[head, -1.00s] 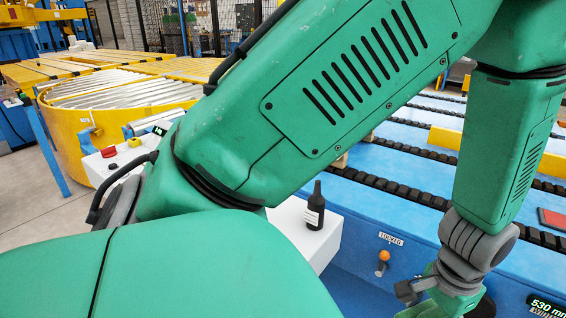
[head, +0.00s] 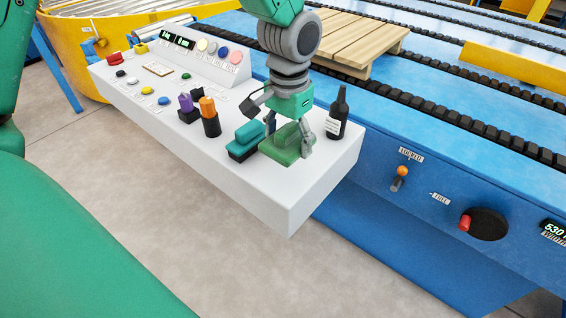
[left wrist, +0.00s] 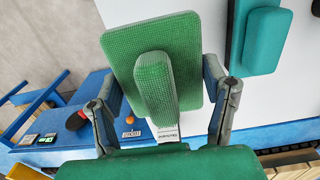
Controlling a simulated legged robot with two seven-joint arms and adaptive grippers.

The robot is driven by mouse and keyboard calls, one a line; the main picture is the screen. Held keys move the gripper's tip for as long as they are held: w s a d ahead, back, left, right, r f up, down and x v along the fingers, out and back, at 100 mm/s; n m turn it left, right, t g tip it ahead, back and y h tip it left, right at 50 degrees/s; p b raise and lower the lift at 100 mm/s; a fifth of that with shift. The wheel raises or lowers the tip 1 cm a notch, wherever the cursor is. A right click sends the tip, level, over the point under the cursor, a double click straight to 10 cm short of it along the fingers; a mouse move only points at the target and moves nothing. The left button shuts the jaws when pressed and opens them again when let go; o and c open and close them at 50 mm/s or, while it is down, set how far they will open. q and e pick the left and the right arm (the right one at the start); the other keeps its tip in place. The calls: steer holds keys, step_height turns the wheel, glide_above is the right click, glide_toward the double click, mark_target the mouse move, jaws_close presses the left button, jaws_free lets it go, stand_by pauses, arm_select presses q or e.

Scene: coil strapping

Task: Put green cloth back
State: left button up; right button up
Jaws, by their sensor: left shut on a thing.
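The green cloth (head: 283,150), a flat textured pad with a raised ridge, is at the right end of the white console. My left gripper (head: 288,138) points down and is shut on it. In the left wrist view the cloth (left wrist: 190,50) sits between the two fingers of my left gripper (left wrist: 162,85), its ridge facing the camera. The head view does not clearly show whether the cloth touches the console top. My right gripper is not in view.
A teal block on a dark base (head: 245,142) stands just left of the cloth. A black bottle (head: 338,115) is close on the right. Orange (head: 209,117) and purple (head: 187,106) capped items stand farther left on the console (head: 270,205). The front console strip is clear.

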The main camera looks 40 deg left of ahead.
mark_target(287, 127)
arm_select(q)
step_height(287, 127, down, 3)
steer(key=shift+w+r, duration=0.15)
steer(key=f, duration=0.2)
steer(key=f+b, duration=0.1)
steer(key=shift+a+f, duration=0.25)
steer(key=shift+f, duration=0.35)
steer(key=shift+d+r, duration=0.1)
steer(key=o, duration=1.2)
steer(key=shift+d, duration=0.1)
steer(key=shift+r, duration=0.5)
step_height(287, 127, up, 11)
steer(key=shift+r+p, duration=0.1)
steer(key=shift+p, duration=1.05)
